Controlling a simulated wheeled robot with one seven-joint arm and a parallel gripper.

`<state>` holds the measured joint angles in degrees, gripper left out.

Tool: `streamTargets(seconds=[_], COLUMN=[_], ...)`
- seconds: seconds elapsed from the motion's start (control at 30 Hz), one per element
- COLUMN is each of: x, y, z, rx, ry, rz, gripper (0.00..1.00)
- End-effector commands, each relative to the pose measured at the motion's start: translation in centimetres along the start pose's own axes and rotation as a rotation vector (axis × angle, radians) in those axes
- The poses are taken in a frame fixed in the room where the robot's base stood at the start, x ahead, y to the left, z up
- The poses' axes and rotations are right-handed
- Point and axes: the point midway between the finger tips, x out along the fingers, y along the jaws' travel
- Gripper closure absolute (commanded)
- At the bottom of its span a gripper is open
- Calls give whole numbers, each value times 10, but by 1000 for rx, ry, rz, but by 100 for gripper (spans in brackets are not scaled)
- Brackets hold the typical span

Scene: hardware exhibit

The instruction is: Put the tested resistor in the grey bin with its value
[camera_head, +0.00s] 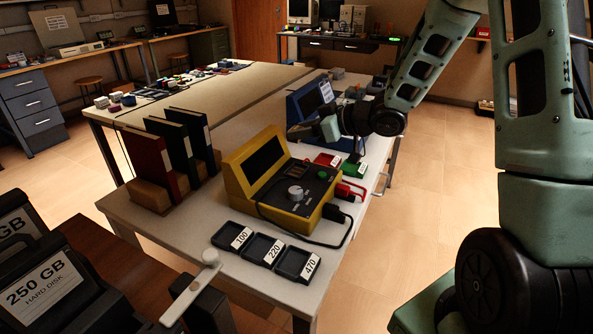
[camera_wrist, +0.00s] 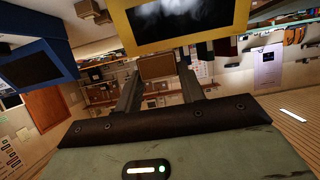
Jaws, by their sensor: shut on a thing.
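My gripper (camera_head: 325,128) is above the table behind the yellow meter, in front of the blue device. In the wrist view its two fingers (camera_wrist: 158,82) close on a small tan-brown block (camera_wrist: 157,66), which I take to be the resistor; its markings cannot be read. In the head view the held thing cannot be made out. Three dark grey bins stand in a row at the table's front edge: 100 (camera_head: 233,236), 220 (camera_head: 262,249) and 470 (camera_head: 298,264). They look empty. The yellow meter (camera_head: 284,180) has a dark screen; no reading is legible.
The blue device (camera_head: 310,108) stands behind the meter. Red (camera_head: 327,160) and green (camera_head: 352,170) trays lie to the right. A black cable loops beside the bins. Upright binders (camera_head: 185,145) with wooden ends stand left. Bare white table (camera_head: 160,222) lies left of the bins.

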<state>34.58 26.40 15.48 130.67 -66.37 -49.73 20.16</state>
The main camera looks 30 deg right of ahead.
Motion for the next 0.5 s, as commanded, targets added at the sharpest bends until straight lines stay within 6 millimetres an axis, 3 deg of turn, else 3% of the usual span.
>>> streamTargets(seconds=[0.13,0.5], x=[10,28], y=[-1,-1], z=[26,68], rx=[6,5], ry=[-2,-2], rz=[-2,-2], gripper=[83,83])
